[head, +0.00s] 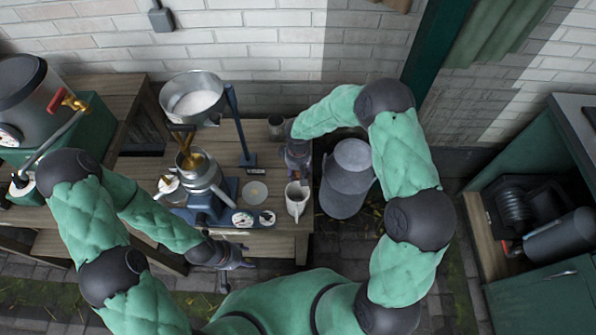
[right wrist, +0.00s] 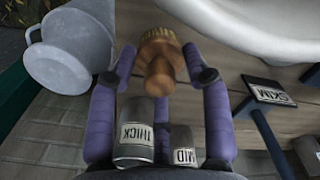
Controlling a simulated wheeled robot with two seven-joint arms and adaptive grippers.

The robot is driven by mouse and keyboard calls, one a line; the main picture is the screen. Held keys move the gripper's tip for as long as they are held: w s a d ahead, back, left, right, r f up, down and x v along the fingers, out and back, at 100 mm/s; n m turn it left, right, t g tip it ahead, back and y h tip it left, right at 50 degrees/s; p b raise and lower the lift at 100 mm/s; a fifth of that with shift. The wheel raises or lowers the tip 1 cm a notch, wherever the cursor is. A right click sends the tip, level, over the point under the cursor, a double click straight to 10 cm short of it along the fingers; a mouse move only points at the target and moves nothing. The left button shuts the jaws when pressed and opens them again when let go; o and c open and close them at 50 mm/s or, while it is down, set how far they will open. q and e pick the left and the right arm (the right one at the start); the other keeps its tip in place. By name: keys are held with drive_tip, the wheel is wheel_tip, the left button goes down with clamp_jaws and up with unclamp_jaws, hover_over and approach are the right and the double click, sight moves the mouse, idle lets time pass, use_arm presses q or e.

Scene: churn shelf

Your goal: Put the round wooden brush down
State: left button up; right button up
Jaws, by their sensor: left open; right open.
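The round wooden brush (right wrist: 158,62) shows in the right wrist view, brown with a paler ring of bristles at its top edge. It sits between the purple fingers of my right gripper (right wrist: 160,60), which is open, with a visible gap on each side. Whether the brush rests on the table is not clear. My left gripper (head: 235,262) is open and empty in front of the table's front edge.
A grey churn (head: 347,178) stands right of the table. A blue separator with a metal bowl (head: 192,98) stands left of my right gripper. Metal cups marked THICK (right wrist: 134,134) and MID (right wrist: 183,150) and a SKIM sign (right wrist: 268,92) are near my right gripper.

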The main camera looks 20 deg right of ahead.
wheel_tip(320, 180, up, 12)
drive_tip(key=p, duration=0.4)
drive_tip(key=shift+r, duration=0.1)
idle(0.5)
